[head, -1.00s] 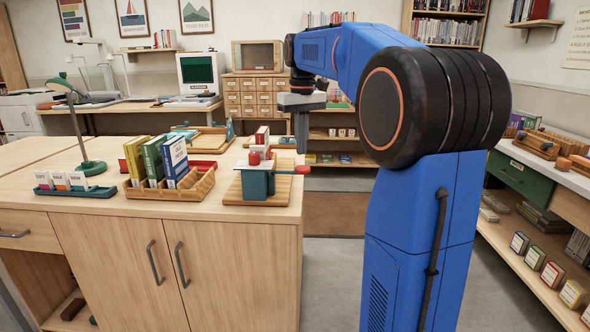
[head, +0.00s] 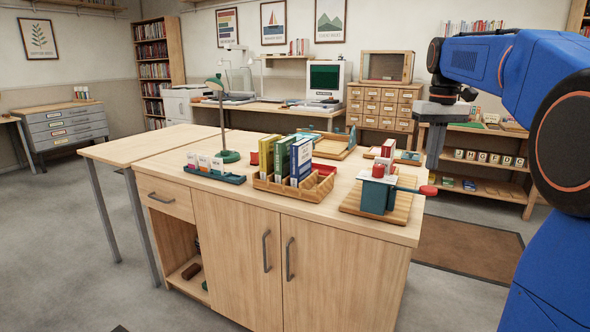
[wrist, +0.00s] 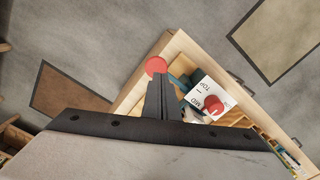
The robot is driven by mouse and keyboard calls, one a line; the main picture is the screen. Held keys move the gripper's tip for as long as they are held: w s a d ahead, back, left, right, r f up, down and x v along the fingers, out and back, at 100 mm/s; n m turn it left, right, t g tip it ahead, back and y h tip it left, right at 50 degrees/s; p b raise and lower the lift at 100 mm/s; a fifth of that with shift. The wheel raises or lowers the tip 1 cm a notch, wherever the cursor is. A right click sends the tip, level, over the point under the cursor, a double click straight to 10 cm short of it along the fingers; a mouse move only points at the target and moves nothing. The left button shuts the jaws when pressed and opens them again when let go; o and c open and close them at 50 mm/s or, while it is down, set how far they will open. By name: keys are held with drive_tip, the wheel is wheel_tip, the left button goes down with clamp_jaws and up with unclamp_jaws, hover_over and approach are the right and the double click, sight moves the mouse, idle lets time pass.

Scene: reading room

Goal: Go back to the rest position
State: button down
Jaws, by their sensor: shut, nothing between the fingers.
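My gripper (head: 433,160) hangs fingers-down just past the right end of the wooden counter (head: 160,181), close to the teal press (head: 374,196) with its red knob and red-tipped lever. In the wrist view, my gripper's fingers (wrist: 160,97) are together with nothing between them. The red lever tip (wrist: 156,66) shows just beyond the fingertips there.
A wooden book rack (head: 272,191) with several upright books, a teal card holder (head: 230,178) and a green lamp (head: 223,157) stand on the counter. Shelves (head: 490,168) stand behind my gripper. Floor (head: 60,220) to the left is open.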

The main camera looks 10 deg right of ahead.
drive_tip(key=s+a+f+t, duration=0.1)
drive_tip(key=s+a+f, duration=0.35)
drive_tip(key=s, duration=0.35)
drive_tip(key=s+a+f+t, duration=0.1)
drive_tip(key=s+a+f, duration=0.3)
drive_tip(key=s+a, duration=0.3)
drive_tip(key=s+a+f+t, duration=0.1)
drive_tip(key=s+a+f, duration=0.1)
drive_tip(key=s+f, duration=0.5)
drive_tip(key=s+a+f+t, duration=0.1)
drive_tip(key=s+f, duration=0.6)
drive_tip(key=f, duration=0.1)
drive_tip(key=shift+s+a+f+n+t, duration=0.25)
drive_tip(key=shift+s+a+n+t, duration=0.1)
drive_tip(key=shift+a+n+t, duration=0.05)
